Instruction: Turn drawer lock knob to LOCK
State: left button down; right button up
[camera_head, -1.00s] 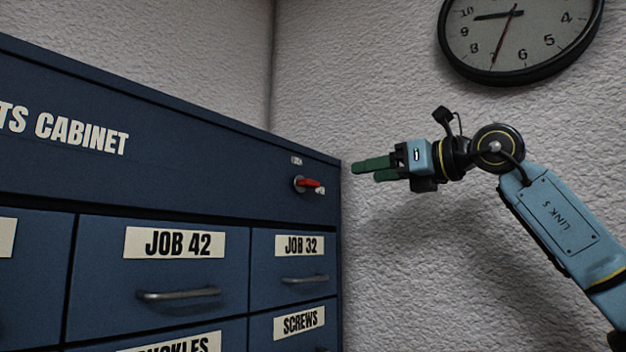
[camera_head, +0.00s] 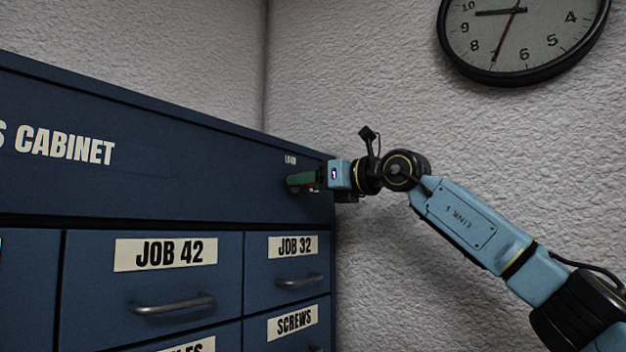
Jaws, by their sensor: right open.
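The blue cabinet (camera_head: 190,180) fills the left side of the view, with its top panel above the drawers. My left gripper is not in view.
Drawers labelled JOB 42 (camera_head: 166,253), JOB 32 (camera_head: 295,246) and SCREWS (camera_head: 292,322) sit below the panel, with metal handles (camera_head: 172,305) sticking out. A round clock (camera_head: 522,40) hangs on the rough grey wall. The space right of the cabinet is free apart from my arm.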

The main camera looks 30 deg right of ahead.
jog(key=c, duration=1)
jog(key=shift+n, duration=0.3)
jog(key=shift+s+a+r+n+p, duration=0.15)
jog(key=shift+n+p, duration=0.9)
jog(key=shift+n, duration=1.85)
jog(key=shift+a+r+n+p, duration=0.2)
jog(key=shift+n+p, duration=0.9)
jog(key=shift+n, duration=1.8)
jog(key=shift+s+a+r+n+p, duration=0.15)
jog(key=shift+n+p, duration=0.9)
jog(key=shift+n, duration=1.85)
jog(key=shift+w, duration=0.1)
jog(key=o, duration=1)
